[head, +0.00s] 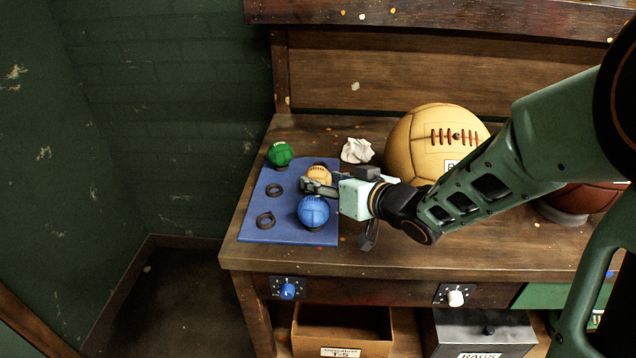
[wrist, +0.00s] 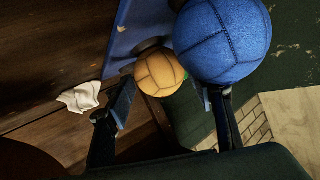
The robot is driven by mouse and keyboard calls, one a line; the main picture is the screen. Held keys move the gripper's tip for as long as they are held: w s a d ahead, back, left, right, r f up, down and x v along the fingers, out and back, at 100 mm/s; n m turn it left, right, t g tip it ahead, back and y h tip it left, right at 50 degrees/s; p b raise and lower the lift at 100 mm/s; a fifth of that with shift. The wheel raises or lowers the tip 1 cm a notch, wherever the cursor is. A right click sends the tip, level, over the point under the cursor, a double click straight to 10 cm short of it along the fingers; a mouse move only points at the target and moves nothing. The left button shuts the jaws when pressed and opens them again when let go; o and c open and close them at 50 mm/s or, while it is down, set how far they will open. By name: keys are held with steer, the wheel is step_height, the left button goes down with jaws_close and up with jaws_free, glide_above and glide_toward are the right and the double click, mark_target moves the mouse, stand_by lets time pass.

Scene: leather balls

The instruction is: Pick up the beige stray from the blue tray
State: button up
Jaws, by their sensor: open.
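The beige ball (head: 319,174) with dark stitching sits on the blue tray (head: 255,221), toward its right side. The blue ball (head: 313,212) stands in front of it on the same tray, and the green ball (head: 279,154) is at the back left. My gripper (head: 318,187) reaches in from the right, partly covering the beige ball. In the wrist view my gripper (wrist: 168,97) is open and empty. The beige ball (wrist: 159,74) shows beyond the fingertips, between them. The blue ball (wrist: 222,40) is large, close to the right finger; whether they touch I cannot tell.
Two empty dark rings (head: 265,219) lie on the tray's left half. A crumpled white cloth (head: 357,150) lies behind my gripper, next to a large tan ball (head: 432,140). A brown ball (head: 588,196) is at the right, partly behind my arm.

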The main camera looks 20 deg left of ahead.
steer(key=shift+x, duration=1)
steer(key=c, duration=0.9)
steer(key=shift+o, duration=0.2)
steer(key=shift+r, duration=0.15)
